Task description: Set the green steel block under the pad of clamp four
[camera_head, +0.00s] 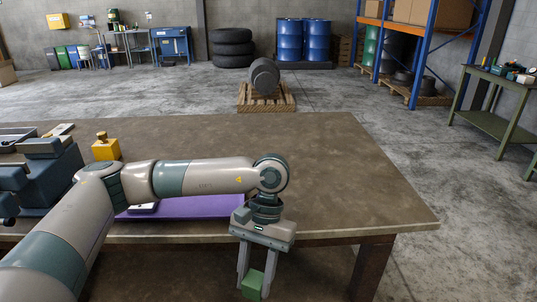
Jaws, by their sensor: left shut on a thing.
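The green steel block (253,284) is a small green cube near the bottom of the view. My left gripper (256,277) points down and is shut on it, one finger on each side. The gripper and block appear in front of the table's near edge, not over the tabletop. I cannot pick out clamp four or its pad. My right gripper is not in view.
A brown worktable (330,165) fills the middle, its right half bare. A purple mat (205,207) lies partly hidden behind my left arm. A yellow block with a brass top (105,148) and a blue-grey machine (45,180) stand at the left.

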